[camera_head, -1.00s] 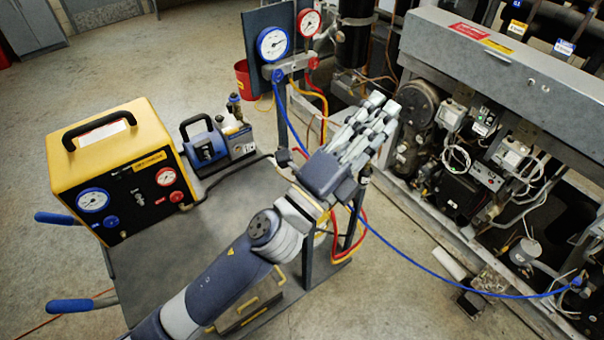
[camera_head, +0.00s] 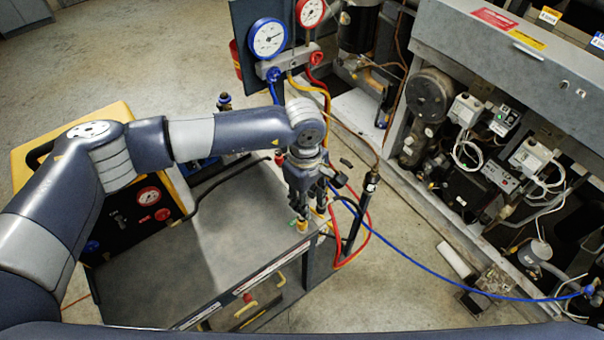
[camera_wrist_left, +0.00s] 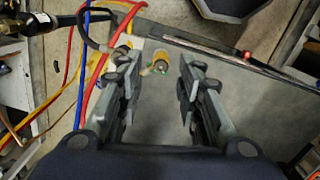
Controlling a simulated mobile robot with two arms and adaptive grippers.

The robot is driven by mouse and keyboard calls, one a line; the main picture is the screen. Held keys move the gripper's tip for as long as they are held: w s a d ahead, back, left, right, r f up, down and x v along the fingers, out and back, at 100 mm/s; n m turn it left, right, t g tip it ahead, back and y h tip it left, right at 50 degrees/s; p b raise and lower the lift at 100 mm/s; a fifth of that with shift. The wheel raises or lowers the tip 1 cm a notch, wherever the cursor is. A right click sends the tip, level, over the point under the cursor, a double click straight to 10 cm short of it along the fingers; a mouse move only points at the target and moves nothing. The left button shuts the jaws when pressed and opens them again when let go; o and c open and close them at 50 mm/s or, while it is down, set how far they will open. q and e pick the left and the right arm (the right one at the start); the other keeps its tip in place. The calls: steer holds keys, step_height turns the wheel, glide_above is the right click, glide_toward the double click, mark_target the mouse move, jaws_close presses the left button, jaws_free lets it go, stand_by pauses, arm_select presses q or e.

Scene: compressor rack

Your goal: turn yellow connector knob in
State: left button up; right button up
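My left gripper (camera_head: 312,208) points down over the front right corner of the grey cart top. In the left wrist view its two fingers (camera_wrist_left: 160,80) are apart, with nothing held between them. A small yellow connector knob (camera_wrist_left: 160,57) shows beyond the gap, between the fingertips in the picture. The same yellow piece (camera_head: 302,225) shows just under the fingertips in the head view, partly hidden by them. I cannot tell whether a finger touches it. My right gripper is not in view.
Blue, red and yellow hoses (camera_wrist_left: 98,85) run close beside the left fingers. The gauge manifold (camera_head: 290,65) stands behind the gripper. The compressor rack (camera_head: 480,50) is on the right. The cart top (camera_head: 225,230) left of the gripper is clear.

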arm_select(q)
steer(key=shift+w+a+f+y, duration=0.3)
steer(key=shift+w+a, duration=0.35)
steer(key=shift+a, duration=0.15)
step_height(320, 180, down, 8)
steer(key=b, duration=0.3)
steer(key=shift+s+r, duration=0.1)
steer(key=shift+r, duration=0.05)
steer(key=shift+d+r+n+p, duration=0.1)
steer(key=shift+r+n+p, duration=0.1)
steer(key=shift+n+p, duration=0.8)
steer(key=shift+f+b, duration=0.4)
steer(key=shift+n, duration=0.8)
steer(key=shift+r, duration=0.1)
jaws_close()
